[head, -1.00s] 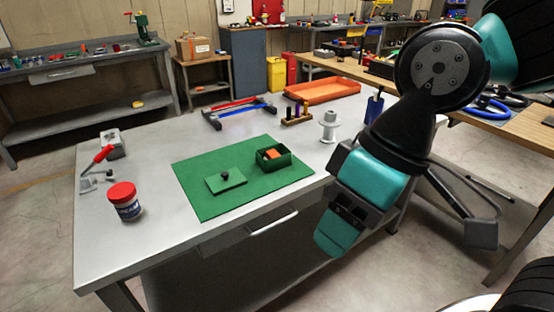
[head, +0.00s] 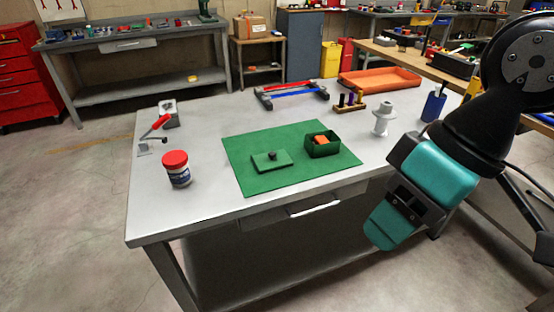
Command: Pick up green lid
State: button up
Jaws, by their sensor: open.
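The green lid (head: 265,163) is a flat rectangle with a small dark knob (head: 272,156). It lies on the green mat (head: 280,183) on the grey workbench. A green open box (head: 322,146) with an orange block (head: 320,140) inside stands on the mat to the right of the lid. My gripper (head: 388,232) hangs off the front of the bench at the right, well apart from the lid. It is open, and I see nothing held in it; the fingertips are partly hidden by their own housing.
A red-capped jar (head: 176,169) stands left of the mat. Behind the mat are red and blue clamps (head: 292,94), a small wooden rack (head: 350,104) and an orange tray (head: 380,78). A white spool (head: 382,118) and a blue cup (head: 432,104) stand at the right.

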aim_at(271, 161)
jog(key=z, duration=0.4)
jog(key=k, duration=0.25)
jog(key=u, duration=1.35)
jog(key=i, duration=1)
jog(key=u, duration=0.1)
